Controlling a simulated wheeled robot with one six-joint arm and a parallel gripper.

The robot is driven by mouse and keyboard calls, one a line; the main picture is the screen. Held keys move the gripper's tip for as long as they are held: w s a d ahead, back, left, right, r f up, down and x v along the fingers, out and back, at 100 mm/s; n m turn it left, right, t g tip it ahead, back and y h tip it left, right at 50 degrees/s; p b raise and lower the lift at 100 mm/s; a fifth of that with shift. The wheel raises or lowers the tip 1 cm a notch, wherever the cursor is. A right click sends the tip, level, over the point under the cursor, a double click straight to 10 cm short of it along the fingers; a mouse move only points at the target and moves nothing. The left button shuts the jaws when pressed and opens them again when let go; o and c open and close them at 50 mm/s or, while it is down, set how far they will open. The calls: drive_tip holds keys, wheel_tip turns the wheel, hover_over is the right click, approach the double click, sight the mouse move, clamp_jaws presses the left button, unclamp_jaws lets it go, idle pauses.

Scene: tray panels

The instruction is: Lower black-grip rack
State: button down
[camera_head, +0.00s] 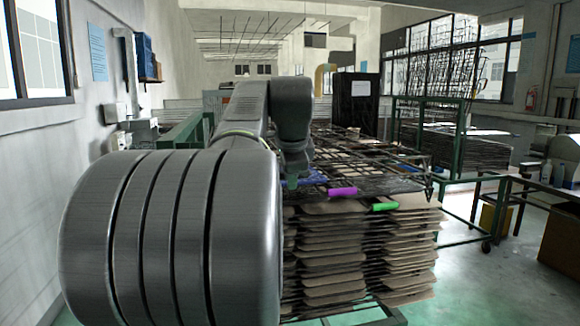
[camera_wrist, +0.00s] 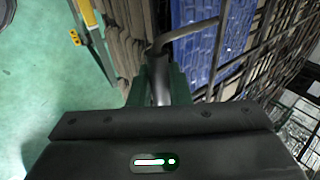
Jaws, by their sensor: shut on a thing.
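My gripper (camera_head: 292,183) is at the near left edge of the top of a tall stack of racks. In the wrist view my gripper (camera_wrist: 160,88) is shut on the dark grip (camera_wrist: 160,72) of a rack, between its green fingers. A bent grey rod runs from this grip over a blue panel (camera_wrist: 196,42). In the head view the blue panel (camera_head: 312,178) shows just right of the gripper. The black grip itself is hidden there by my gripper and arm. I cannot tell whether the held rack touches the stack below.
A purple grip (camera_head: 342,191) and a green grip (camera_head: 384,206) stick out along the stack's near edge, right of my gripper. Brown panels (camera_head: 335,265) fill the stack below. A green metal frame (camera_head: 462,200) stands to the right. Open floor lies beyond the stack's right side.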

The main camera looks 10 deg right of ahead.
drive_tip(key=shift+f, duration=0.25)
drive_tip(key=c, duration=1.4)
unclamp_jaws()
drive_tip(key=shift+r, duration=0.1)
drive_tip(key=v, duration=1.3)
drive_tip(key=shift+s+r, duration=0.25)
drive_tip(key=shift+s, duration=0.05)
drive_tip(key=shift+w+f, duration=0.1)
drive_tip(key=x, duration=1.3)
drive_tip(key=shift+w+f, duration=0.2)
drive_tip(key=shift+r, duration=0.2)
